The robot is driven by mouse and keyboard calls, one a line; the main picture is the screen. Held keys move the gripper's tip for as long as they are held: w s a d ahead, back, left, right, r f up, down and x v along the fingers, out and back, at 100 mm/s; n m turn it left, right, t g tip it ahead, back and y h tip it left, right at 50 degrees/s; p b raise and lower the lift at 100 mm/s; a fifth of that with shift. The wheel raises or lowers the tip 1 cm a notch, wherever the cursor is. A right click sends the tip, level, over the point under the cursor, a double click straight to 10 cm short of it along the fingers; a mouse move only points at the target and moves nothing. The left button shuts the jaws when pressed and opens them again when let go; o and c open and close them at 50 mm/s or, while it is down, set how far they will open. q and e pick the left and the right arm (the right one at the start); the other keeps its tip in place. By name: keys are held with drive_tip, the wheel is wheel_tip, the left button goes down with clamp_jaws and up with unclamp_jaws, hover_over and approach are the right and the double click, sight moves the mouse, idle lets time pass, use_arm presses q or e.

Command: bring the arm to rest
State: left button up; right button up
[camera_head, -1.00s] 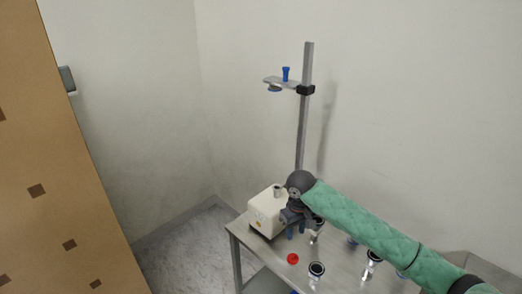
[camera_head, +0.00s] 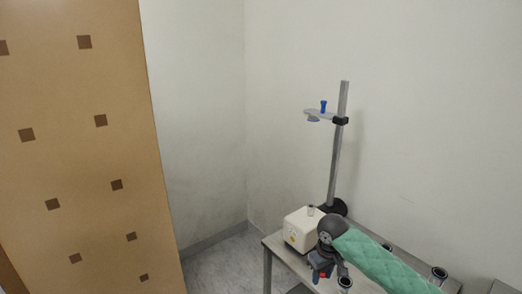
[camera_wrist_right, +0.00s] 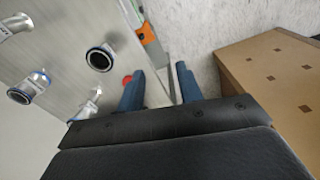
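My right arm, in a green sleeve, reaches in from the lower right of the head view. Its gripper (camera_head: 322,274) points down in front of the cream pump box (camera_head: 302,231), over the near side of the metal table (camera_head: 277,243). In the right wrist view the two blue fingers of this gripper (camera_wrist_right: 160,88) stand apart with nothing between them. A red cap (camera_wrist_right: 127,79) lies on the table beside the left finger; in the head view only a bit of red shows around the gripper. My left gripper is in neither view.
A stand (camera_head: 338,150) with a clamp and blue-topped part rises behind the pump. Metal flanged fittings (camera_wrist_right: 100,58) are on the table. A brown panel with dark squares (camera_head: 85,130) fills the left; it also shows in the wrist view (camera_wrist_right: 268,72). Floor (camera_head: 225,265) shows between.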

drive_tip(key=w+r+n+t, duration=0.2)
drive_tip(key=w+r+t, duration=0.5)
drive_tip(key=w, duration=0.4)
drive_tip(key=s+f+m+g, duration=0.1)
drive_tip(key=s+f+m, duration=0.1)
drive_tip(key=s+f, duration=0.85)
drive_tip(key=s+f+m, duration=0.2)
drive_tip(key=s+f, duration=0.5)
drive_tip(key=f, duration=0.7)
drive_tip(key=s+a+f+g, duration=0.1)
drive_tip(key=s+f, duration=0.5)
drive_tip(key=s, duration=0.4)
drive_tip(key=s+a+f+m+g, duration=0.1)
drive_tip(key=s+f, duration=0.4)
drive_tip(key=s, duration=0.5)
drive_tip(key=s+a+f+g, duration=0.1)
drive_tip(key=s+f+g, duration=0.2)
drive_tip(key=s+f, duration=0.3)
drive_tip(key=s, duration=0.4)
drive_tip(key=shift+s+f+y, duration=0.3)
drive_tip(key=shift+y, duration=0.1)
